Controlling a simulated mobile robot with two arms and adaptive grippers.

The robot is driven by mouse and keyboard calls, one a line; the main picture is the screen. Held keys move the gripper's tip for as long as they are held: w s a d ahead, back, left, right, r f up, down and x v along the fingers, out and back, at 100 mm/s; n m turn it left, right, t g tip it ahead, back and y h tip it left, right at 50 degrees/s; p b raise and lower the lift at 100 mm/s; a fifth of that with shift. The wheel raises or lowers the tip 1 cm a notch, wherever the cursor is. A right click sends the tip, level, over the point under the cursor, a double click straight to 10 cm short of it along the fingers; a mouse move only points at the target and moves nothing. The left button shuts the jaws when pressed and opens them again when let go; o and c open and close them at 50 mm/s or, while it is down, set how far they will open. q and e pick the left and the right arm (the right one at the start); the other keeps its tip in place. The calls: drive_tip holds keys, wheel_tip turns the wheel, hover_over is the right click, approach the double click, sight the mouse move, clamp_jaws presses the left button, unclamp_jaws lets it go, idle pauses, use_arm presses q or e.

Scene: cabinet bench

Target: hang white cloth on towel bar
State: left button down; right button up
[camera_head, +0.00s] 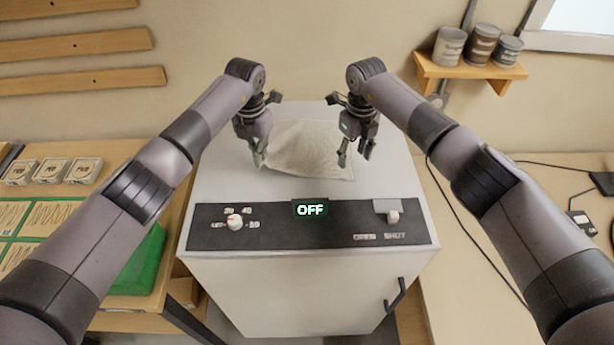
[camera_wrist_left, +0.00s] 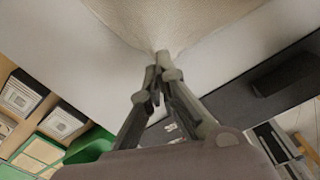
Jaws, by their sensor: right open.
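The white cloth (camera_head: 305,145) is spread, a little rumpled, on top of the white cabinet (camera_head: 222,180). My left gripper (camera_head: 259,159) is at the cloth's left edge. In the left wrist view, its fingertips (camera_wrist_left: 161,65) are closed together on a gathered corner of the cloth (camera_wrist_left: 165,22). My right gripper (camera_head: 355,157) is open at the cloth's right edge, fingers pointing down; whether it touches the cloth is unclear. A dark bar-shaped handle (camera_head: 396,295) is on the cabinet's front at the lower right. I cannot tell whether it is the towel bar.
A black control panel (camera_head: 275,235) with a knob and a lit "OFF" display runs along the cabinet's front edge. A bench with small boxes (camera_head: 50,171) and a green tray (camera_head: 140,265) is at left. A shelf with cans (camera_head: 470,72) is at upper right.

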sight(342, 176)
drive_tip(key=shift+c, duration=0.4)
drive_tip(key=shift+m, duration=0.3)
drive_tip(key=r, duration=0.2)
drive_tip(key=a+r, duration=0.1)
drive_tip(key=r, duration=0.1)
drive_tip(key=s+a+r, duration=0.1)
drive_tip(key=r, duration=0.1)
drive_tip(key=shift+a, duration=0.25)
drive_tip(key=shift+c, duration=1)
drive_tip(key=shift+s+f, duration=0.1)
drive_tip(key=shift+f, duration=4.8)
drive_tip(key=shift+f, duration=0.25)
drive_tip(key=shift+c, duration=0.3)
clamp_jaws()
drive_tip(key=shift+r, duration=2.55)
